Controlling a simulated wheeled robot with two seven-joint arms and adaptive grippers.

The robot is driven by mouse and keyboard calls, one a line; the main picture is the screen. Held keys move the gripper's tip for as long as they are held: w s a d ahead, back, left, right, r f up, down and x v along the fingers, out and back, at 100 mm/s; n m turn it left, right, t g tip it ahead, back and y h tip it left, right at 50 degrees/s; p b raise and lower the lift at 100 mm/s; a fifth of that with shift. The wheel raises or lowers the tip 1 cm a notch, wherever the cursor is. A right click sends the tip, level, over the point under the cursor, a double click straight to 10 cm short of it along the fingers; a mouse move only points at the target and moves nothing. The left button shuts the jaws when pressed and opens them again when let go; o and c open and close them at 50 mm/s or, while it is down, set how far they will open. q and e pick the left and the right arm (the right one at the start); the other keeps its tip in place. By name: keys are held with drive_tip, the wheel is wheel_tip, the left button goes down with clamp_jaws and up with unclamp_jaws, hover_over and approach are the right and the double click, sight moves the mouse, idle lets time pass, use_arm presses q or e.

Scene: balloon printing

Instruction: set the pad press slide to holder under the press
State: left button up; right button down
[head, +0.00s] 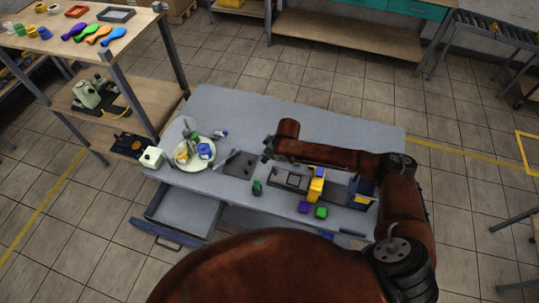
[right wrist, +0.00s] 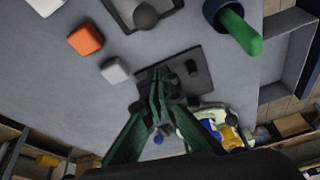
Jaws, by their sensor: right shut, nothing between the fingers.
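The pad press (head: 316,186), with its yellow upright, stands on the right part of the grey table. Its dark slide frame (head: 289,180) extends to the left of the upright; in the right wrist view its end (right wrist: 118,14) shows at the top edge, with a dark round knob inside. My right gripper (head: 267,154) is left of the slide frame. In the right wrist view my right gripper (right wrist: 158,82) is shut and empty, over or near a dark flat plate (right wrist: 198,60). Whether it touches the plate is unclear. My left gripper is out of view.
The grey table (head: 345,117) carries a round tray (head: 181,161) of bottles, a blue cup with a green piece (right wrist: 235,28), an orange cube (right wrist: 85,39), a white cube (right wrist: 115,70), purple (head: 304,207) and green (head: 321,212) blocks. A drawer (head: 185,212) stands open. The table's far side is clear.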

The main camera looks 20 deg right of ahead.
wheel_tip(320, 180, down, 3)
drive_tip(key=shift+w+r, duration=0.1)
drive_tip(key=shift+s+d+p, duration=0.55)
drive_tip(key=shift+s+d, duration=0.25)
drive_tip(key=shift+s, duration=0.05)
drive_tip(key=shift+s+d, duration=0.2)
drive_tip(key=shift+s, duration=0.1)
drive_tip(key=shift+s+d+f, duration=0.1)
drive_tip(key=shift+d+f, duration=0.05)
drive_tip(key=shift+f, duration=0.05)
